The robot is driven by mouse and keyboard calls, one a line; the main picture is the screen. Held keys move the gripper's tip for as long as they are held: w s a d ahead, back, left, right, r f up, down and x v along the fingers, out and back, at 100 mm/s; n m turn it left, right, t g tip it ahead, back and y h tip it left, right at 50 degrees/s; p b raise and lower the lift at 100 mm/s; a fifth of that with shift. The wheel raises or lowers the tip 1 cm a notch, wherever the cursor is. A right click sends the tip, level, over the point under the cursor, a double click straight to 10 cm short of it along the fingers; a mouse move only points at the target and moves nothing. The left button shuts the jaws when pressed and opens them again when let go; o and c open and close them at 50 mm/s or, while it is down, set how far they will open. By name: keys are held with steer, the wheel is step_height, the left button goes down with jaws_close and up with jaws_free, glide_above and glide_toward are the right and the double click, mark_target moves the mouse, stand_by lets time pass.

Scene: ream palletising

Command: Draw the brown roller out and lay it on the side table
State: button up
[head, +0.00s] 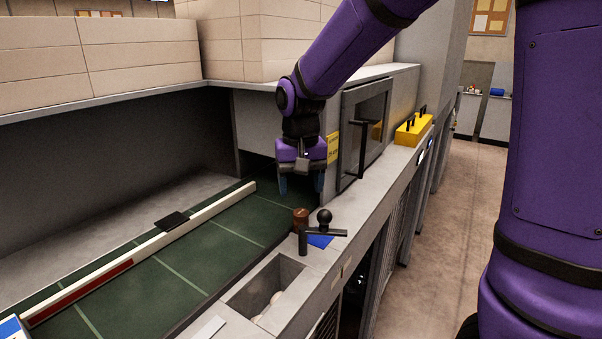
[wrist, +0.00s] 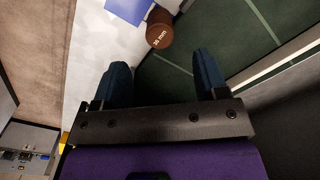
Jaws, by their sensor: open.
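The brown roller (head: 300,217) is a short cylinder at the inner edge of the grey ledge, beside the green surface. In the wrist view the roller (wrist: 159,28) shows a white size mark in mm, beyond my fingertips. My gripper (head: 300,186) hangs pointing down, above and behind the roller in the head view. Its two blue fingers are apart with nothing between them, and it also shows in the wrist view (wrist: 162,64). How the roller is seated is hidden. I cannot tell which surface is the side table.
A black handle with a ball knob (head: 324,217) and a blue square (head: 319,241) are close to the roller. An open bin (head: 250,296) is nearer. A framed door (head: 360,133) and a yellow box (head: 413,130) stand behind. A white rail (head: 150,246) crosses the green surface (head: 185,270).

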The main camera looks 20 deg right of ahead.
mark_target(301, 212)
step_height(301, 212, down, 8)
steer(key=shift+f, duration=0.1)
stand_by(0.4)
jaws_close()
steer(key=shift+r, duration=2.85)
steer(key=shift+r, duration=0.15)
steer(key=shift+r, duration=1.9)
